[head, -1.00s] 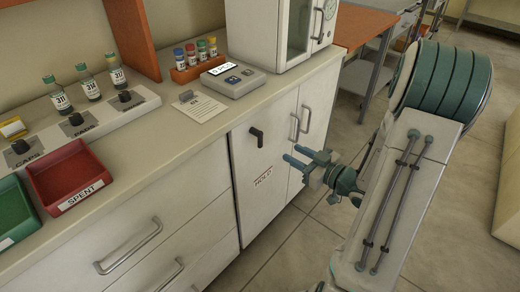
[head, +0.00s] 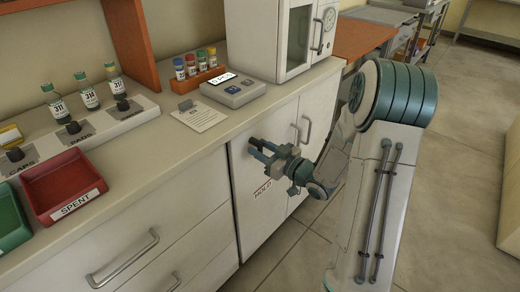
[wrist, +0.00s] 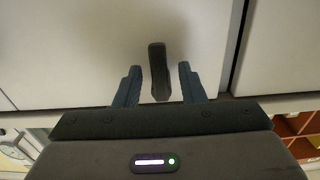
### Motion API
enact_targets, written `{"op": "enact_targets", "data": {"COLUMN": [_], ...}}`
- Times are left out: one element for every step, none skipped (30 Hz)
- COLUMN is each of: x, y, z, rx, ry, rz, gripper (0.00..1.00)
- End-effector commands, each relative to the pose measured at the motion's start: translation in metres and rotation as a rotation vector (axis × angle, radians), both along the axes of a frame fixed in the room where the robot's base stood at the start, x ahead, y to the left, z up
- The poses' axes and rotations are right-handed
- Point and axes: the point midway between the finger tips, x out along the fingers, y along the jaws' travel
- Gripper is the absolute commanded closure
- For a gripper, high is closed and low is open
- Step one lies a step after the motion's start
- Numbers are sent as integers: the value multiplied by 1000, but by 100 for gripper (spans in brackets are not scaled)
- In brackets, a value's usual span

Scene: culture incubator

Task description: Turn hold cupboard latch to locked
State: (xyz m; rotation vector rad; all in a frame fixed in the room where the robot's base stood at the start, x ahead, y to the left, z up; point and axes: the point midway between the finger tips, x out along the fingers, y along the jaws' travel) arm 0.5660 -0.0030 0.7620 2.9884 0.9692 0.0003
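The latch is a dark lever (wrist: 158,72) on the pale hold cupboard door (head: 244,178), which carries a HOLD label (head: 262,190). In the wrist view the lever stands between my two fingers, with a visible gap on each side. My gripper (head: 256,148) is open at the door front, its fingers straddling the lever; it also shows in the wrist view (wrist: 158,70). In the head view my fingers largely cover the latch, so its angle is hard to read there.
The counter above holds a red SPENT tray (head: 64,186), a small grey device (head: 233,88) and a paper card (head: 199,117). Door handles (head: 300,130) stick out just right of my gripper. Drawers (head: 165,235) lie to the left; floor is free at the right.

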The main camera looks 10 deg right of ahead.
Motion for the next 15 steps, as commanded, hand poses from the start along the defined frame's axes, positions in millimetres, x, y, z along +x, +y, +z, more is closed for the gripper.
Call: {"op": "enact_targets", "data": {"x": [2, 3, 4, 5, 5, 5, 5, 5, 5, 5, 5, 5, 5, 5, 5], "y": [3, 3, 4, 4, 5, 5, 5, 5, 5, 4, 4, 4, 4, 4, 4], "z": [0, 0, 0, 0, 0, 0, 0, 0, 0, 0, 0, 0, 0, 0, 0], "rx": [0, -1, -1, -1, -1, -1, -1, -1, -1, -1, -1, -1, -1, -1, -1], "ry": [0, 1, 1, 1, 1, 1, 1, 1, 1, 1, 1, 1, 1, 1, 1], "rz": [2, 2, 2, 1, 1, 1, 1, 1, 1, 1, 0, 1, 0, 0, 0], "gripper": [64, 64, 64, 64, 64, 64, 64, 64, 64, 64, 64, 72, 80, 89, 100]}}
